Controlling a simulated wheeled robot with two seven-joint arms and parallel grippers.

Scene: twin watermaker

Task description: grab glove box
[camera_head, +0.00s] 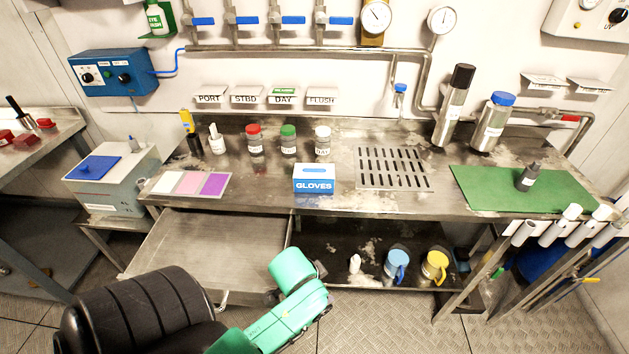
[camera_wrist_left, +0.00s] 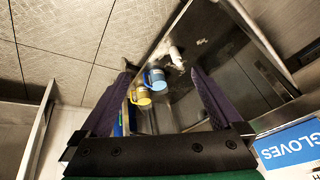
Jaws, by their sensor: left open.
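The glove box (camera_head: 314,180), blue and white with "GLOVES" on its front, stands upright near the front edge of the metal bench (camera_head: 330,208). In the left wrist view the glove box (camera_wrist_left: 290,148) shows partly at the lower right, cut off by the frame. My left gripper (camera_wrist_left: 163,75) is open with nothing between its two dark fingers; the box lies outside them, to the right. In the head view my green left arm is below and in front of the box, and its fingers cannot be made out. My right gripper is not in view.
An open drawer (camera_head: 205,245) sticks out at front left. Red-, green- and white-capped bottles (camera_head: 289,142) stand behind the box. A drain grate (camera_head: 393,168) and green mat (camera_head: 490,190) lie right. Blue (camera_head: 396,265) and yellow (camera_head: 434,266) mugs stand on the lower shelf.

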